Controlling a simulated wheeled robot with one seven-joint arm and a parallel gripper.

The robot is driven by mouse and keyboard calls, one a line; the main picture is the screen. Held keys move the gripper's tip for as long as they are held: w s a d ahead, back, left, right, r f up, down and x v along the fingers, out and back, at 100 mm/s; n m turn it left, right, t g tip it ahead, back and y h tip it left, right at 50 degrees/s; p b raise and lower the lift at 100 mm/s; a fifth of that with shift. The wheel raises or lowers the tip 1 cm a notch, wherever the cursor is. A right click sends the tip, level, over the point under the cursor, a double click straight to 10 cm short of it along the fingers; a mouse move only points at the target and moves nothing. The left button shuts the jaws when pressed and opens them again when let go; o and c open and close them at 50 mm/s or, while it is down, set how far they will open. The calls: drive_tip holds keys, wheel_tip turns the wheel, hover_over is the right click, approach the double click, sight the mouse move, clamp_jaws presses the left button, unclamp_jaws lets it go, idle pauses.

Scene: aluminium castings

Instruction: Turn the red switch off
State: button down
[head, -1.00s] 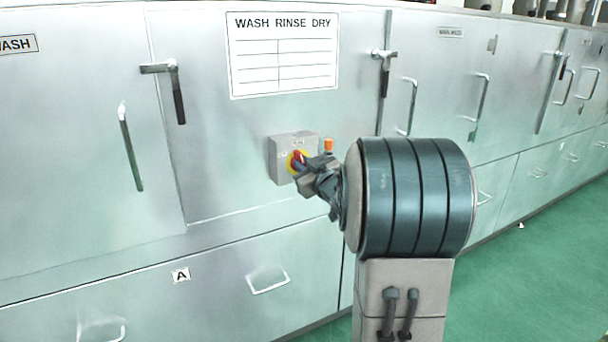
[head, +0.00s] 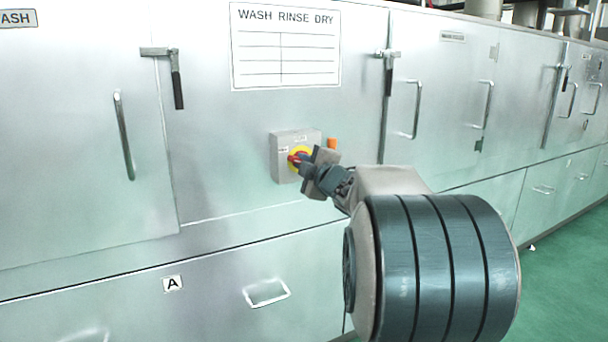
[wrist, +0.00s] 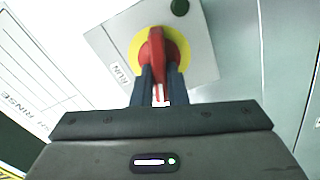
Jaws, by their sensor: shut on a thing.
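The red switch (head: 292,158) is a rotary handle on a yellow disc, on a grey box (head: 281,169) fixed to the metal machine front. In the wrist view the red handle (wrist: 157,46) stands between the two dark fingers of my gripper (wrist: 159,78), which are shut on it. A tilted RUN label (wrist: 121,76) is left of the yellow disc. In the head view my gripper (head: 304,164) reaches the switch from the right and hides part of it. The handle's exact angle is hard to tell there.
A dark green round part (wrist: 180,7) sits on the box near the switch. An orange part (head: 332,143) shows right of the box. A door latch lever (head: 178,85) and door handles (head: 124,135) stick out from the machine. Green floor (head: 560,270) is free at the right.

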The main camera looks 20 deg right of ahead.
drive_tip(key=shift+f+n+b, duration=0.15)
drive_tip(key=shift+n+b, duration=0.55)
drive_tip(key=shift+n, duration=0.25)
drive_tip(key=shift+f+n+b, duration=0.1)
drive_tip(key=shift+n+b, duration=0.55)
drive_tip(key=shift+n, duration=0.3)
drive_tip(key=c, duration=1.4)
unclamp_jaws()
drive_tip(key=shift+c, duration=0.2)
drive_tip(key=shift+r, duration=0.1)
drive_tip(key=s+p, duration=0.2)
drive_tip(key=s, duration=1.1)
drive_tip(key=shift+s+d, duration=0.2)
drive_tip(key=shift+s, duration=0.2)
